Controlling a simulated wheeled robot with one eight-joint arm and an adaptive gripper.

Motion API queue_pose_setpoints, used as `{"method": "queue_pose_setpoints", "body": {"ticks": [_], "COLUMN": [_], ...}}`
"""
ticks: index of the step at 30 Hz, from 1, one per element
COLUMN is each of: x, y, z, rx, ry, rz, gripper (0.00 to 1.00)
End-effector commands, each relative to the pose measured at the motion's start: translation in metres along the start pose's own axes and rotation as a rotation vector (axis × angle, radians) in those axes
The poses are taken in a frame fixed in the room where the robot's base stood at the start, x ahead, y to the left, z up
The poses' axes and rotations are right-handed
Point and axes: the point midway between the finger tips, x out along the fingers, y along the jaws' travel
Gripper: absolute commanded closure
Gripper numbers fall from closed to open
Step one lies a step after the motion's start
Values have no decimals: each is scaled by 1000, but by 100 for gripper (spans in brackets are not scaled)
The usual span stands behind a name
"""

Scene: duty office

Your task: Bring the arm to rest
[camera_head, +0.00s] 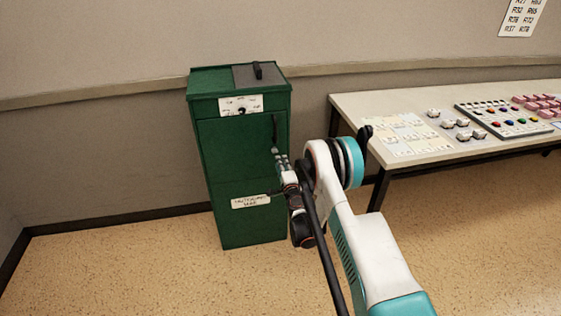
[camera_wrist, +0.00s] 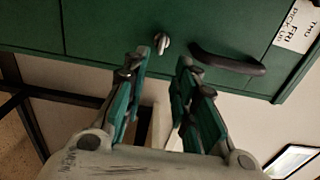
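My gripper (camera_head: 279,155) is in front of the upper right part of a green cabinet (camera_head: 235,160), near its dark door handle (camera_head: 275,128). In the wrist view my gripper (camera_wrist: 161,62) has its two green-lined fingers spread apart, with nothing between them. Past the fingertips a green panel (camera_wrist: 110,22) shows, with a small silver knob or key (camera_wrist: 161,42) and a dark handle (camera_wrist: 228,62). The handle is to the right of the fingers and is not gripped. My arm is stretched out toward the cabinet.
To the right, a white table (camera_head: 360,108) holds cards (camera_head: 405,133), several small white items and a tray (camera_head: 500,118) of coloured pieces. The floor (camera_head: 130,265) left of the cabinet is clear.

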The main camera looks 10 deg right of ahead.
Motion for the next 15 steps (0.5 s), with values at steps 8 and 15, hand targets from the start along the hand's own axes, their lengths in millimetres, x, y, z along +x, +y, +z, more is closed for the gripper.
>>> {"method": "queue_pose_setpoints", "body": {"ticks": [8,15], "x": [-2,0], "y": [0,-5], "z": [0,1], "rx": [0,-7], "ry": [0,-4], "rz": [0,1], "gripper": [74,74]}}
